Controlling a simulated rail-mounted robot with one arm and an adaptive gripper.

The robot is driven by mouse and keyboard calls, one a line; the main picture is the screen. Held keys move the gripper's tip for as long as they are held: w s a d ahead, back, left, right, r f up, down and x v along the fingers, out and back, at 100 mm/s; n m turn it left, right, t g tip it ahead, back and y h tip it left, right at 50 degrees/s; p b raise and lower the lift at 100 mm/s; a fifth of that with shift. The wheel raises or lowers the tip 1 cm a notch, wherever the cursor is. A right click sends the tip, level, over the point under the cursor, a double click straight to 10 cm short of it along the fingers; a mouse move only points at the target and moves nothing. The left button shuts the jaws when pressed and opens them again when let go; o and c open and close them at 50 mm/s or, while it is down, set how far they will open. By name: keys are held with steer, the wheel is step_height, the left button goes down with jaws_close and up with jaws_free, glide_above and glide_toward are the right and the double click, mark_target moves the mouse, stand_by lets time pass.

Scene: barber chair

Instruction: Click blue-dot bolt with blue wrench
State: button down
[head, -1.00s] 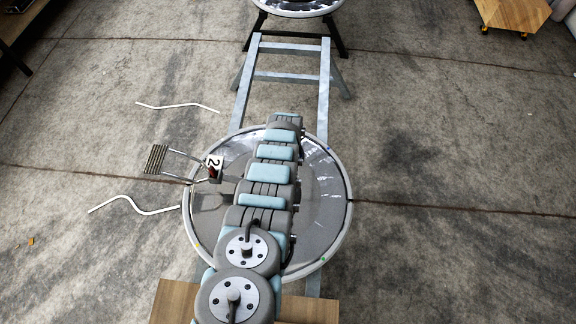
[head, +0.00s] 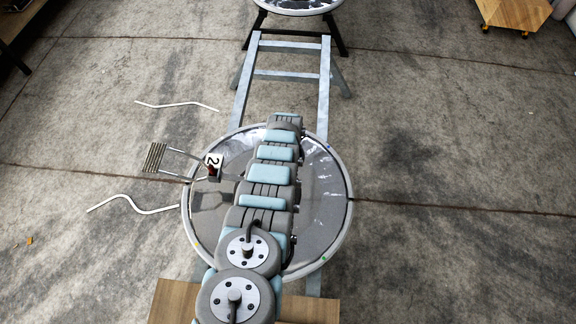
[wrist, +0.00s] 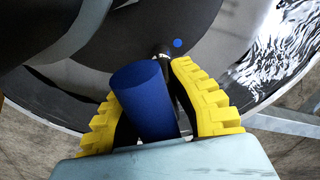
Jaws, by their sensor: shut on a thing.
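My gripper (wrist: 148,82), with yellow ridged fingers, is shut on the blue wrench (wrist: 145,98), whose thick blue cylindrical handle shows between the fingers in the wrist view. A small blue dot (wrist: 178,43) lies on the grey surface just beyond the right fingertip. A dark, narrow piece (wrist: 163,52) shows beside the dot, past the wrench handle. I cannot tell whether it is the wrench's tip or the bolt, or whether the two touch. In the head view my arm hides the gripper and wrench.
The large round disc (head: 335,228) with a pale rim lies under my arm. A stand with a "2" tag (head: 213,161) sits at its left. Two bent white rods (head: 128,203) lie on the floor at left. A grey metal frame (head: 324,85) runs behind; floor at right is clear.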

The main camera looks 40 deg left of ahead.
steer(key=m, duration=0.4)
steer(key=shift+a+m, duration=0.15)
steer(key=shift+m, duration=0.15)
steer(key=shift+b, duration=0.3)
steer(key=m, duration=0.4)
steer(key=shift+w+b, duration=0.15)
steer(key=shift+b, duration=0.2)
steer(key=shift+m, duration=0.3)
steer(key=m+b, duration=0.1)
steer(key=m, duration=0.2)
steer(key=shift+w+a, duration=0.1)
steer(key=shift+a, duration=0.05)
steer(key=shift+m, duration=0.8)
steer(key=shift+b, duration=0.3)
